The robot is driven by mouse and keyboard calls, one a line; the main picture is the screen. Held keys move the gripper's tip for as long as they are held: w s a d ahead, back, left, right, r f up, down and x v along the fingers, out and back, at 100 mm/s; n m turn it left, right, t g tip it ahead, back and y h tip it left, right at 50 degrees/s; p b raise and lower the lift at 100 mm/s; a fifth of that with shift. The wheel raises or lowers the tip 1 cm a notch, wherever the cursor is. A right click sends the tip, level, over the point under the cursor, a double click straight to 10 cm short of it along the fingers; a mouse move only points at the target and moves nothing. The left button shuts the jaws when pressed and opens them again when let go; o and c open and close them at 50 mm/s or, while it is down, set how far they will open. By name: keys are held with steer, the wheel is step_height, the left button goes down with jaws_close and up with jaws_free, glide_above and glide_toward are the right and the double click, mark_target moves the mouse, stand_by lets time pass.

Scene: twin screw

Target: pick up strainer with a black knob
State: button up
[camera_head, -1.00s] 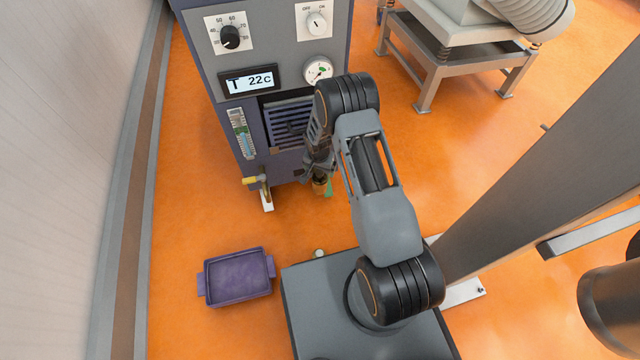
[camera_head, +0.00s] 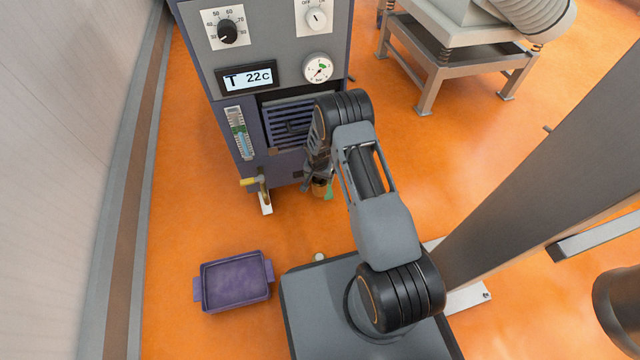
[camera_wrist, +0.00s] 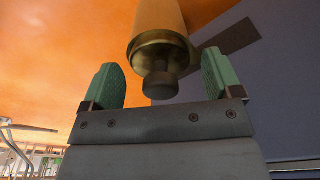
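The strainer, a brass-coloured cylinder (camera_wrist: 158,22) with a collar and a dark knob (camera_wrist: 160,85), comes in from the top of the wrist view. My gripper (camera_wrist: 163,64) is open, with one green finger pad on each side of the strainer's knob end. Gaps show between both pads and the knob. In the head view my gripper (camera_head: 321,186) is low at the front of the grey-blue cabinet (camera_head: 262,42), and a brownish bit of the strainer (camera_head: 319,188) shows beside a green fingertip. My arm hides the rest of it.
A yellow-handled valve (camera_head: 251,182) sticks out at the cabinet's lower left. A purple tray (camera_head: 233,305) lies on the orange floor at lower left. A metal stand (camera_head: 430,65) is at the back right. The floor between cabinet and tray is clear.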

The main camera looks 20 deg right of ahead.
steer(key=c, duration=1.2)
steer(key=shift+r, duration=0.1)
